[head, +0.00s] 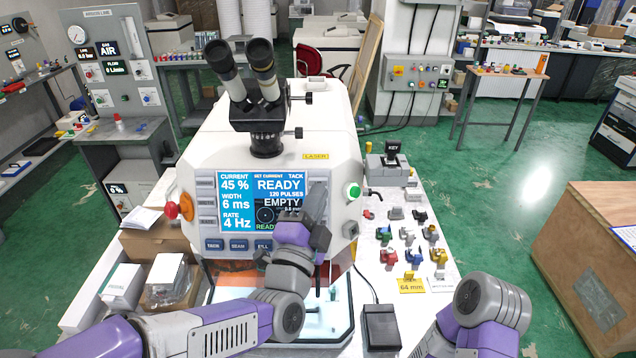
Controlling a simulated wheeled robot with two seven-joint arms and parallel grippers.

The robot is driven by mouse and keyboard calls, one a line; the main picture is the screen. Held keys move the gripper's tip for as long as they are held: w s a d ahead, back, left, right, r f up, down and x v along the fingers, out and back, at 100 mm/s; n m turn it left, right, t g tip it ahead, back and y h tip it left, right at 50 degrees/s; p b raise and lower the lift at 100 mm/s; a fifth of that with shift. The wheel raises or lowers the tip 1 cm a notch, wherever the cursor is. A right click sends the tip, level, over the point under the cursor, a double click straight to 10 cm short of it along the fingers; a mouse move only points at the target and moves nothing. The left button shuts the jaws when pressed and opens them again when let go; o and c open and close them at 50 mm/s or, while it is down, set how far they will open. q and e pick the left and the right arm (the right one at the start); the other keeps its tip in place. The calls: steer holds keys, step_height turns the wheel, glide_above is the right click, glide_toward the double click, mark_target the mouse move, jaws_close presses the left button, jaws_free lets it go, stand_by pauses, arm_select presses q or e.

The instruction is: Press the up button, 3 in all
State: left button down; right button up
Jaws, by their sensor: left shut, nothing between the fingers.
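The white laser welding machine (190,150) stands on the bench, with a lit screen (236,200) reading 45 %, 6 ms, 4 Hz, READY and EMPTY. Grey side buttons (206,202) run down the screen's left edge, and a row of blue buttons (238,245) lies below it. I cannot make out which one is the up button; the screen's right edge is partly hidden by my gripper. My left gripper (317,192) is shut and empty, with its fingertips at the right edge of the screen. Whether it touches the panel cannot be told. My right gripper is out of view.
A green button (353,191) sits right of the screen and a red knob (171,210) left of it. A microscope eyepiece (245,80) tops the machine. Small coloured parts (413,257) and a black pedal (381,327) lie on the bench at right. Boxes (166,280) stand at left.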

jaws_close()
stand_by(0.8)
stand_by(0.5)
